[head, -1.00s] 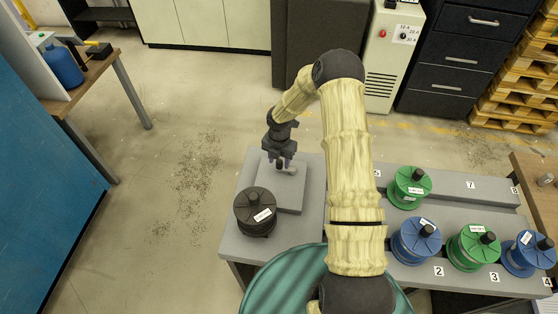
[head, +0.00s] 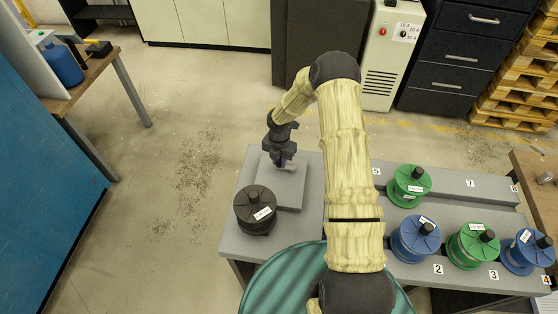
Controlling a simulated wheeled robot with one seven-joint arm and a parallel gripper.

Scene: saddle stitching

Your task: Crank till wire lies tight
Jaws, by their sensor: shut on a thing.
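My gripper (head: 281,161) points down over the grey block (head: 290,190) on the near grey table. It is shut on the crank's handle, which is mostly hidden by the fingers. A short light grey piece of the crank (head: 291,168) shows just to the right of the fingertips. A black spool (head: 255,210) with a white label stands upright on the table, left of and nearer than the block. No wire can be made out at this size, so its tension cannot be told.
My arm crosses the middle of the view. Green spools (head: 408,186) and blue spools (head: 415,240) stand in numbered places on the grey rack to the right. A teal round thing (head: 285,285) is at the bottom. Floor left of the table is free.

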